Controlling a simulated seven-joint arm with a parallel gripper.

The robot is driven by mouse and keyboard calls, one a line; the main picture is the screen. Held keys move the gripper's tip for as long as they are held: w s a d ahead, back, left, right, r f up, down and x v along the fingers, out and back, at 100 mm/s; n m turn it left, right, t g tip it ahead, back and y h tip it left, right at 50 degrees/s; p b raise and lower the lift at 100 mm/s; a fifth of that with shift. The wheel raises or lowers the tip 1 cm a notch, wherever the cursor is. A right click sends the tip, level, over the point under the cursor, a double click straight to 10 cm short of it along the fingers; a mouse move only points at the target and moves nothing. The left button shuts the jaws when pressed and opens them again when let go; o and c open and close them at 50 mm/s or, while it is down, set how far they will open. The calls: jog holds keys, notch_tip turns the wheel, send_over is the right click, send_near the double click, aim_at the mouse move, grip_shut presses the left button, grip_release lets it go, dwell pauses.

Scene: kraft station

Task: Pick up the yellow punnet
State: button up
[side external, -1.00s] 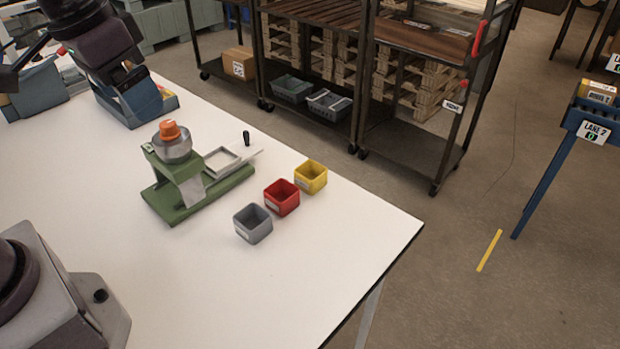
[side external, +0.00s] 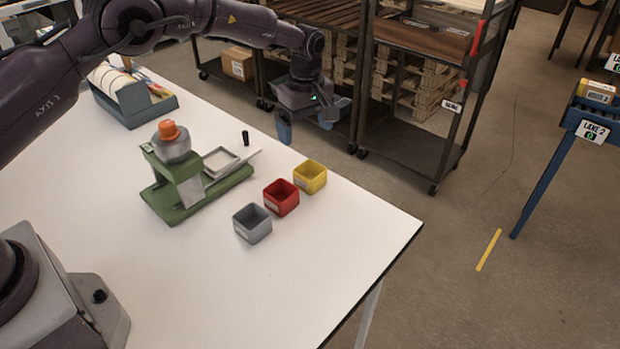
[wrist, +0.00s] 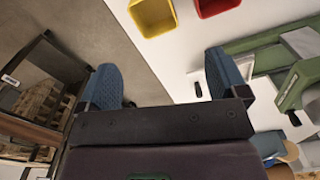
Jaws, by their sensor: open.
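The yellow punnet (side external: 310,177) is a small open square box on the white table, at the far end of a row of punnets near the table's edge. It also shows at the top of the wrist view (wrist: 153,17), cut off by the frame. My gripper (side external: 306,132) hangs above and behind the yellow punnet in the side view, apart from it. Its blue fingers are spread with nothing between them, as the wrist view (wrist: 163,82) also shows.
The red punnet (side external: 281,197) and grey punnet (side external: 252,223) stand in line with the yellow one. A green press (side external: 185,190) with an orange-topped container stands to their left. A blue-grey bin (side external: 135,100) is farther back. The table's front right is clear.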

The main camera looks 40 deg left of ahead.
jog(key=r+n, duration=0.1)
jog(key=n, duration=0.2)
send_near(310, 171)
jog(key=s, duration=0.1)
jog(key=d+f, duration=0.1)
jog(key=s, duration=0.1)
jog(key=shift+s+d+f, duration=0.3)
jog(key=shift+s+d, duration=0.05)
jog(key=shift+d+f, duration=0.15)
jog(key=shift+f, duration=1.2)
jog(key=shift+d+f, duration=0.15)
jog(key=shift+f, duration=1.2)
jog(key=c, duration=1)
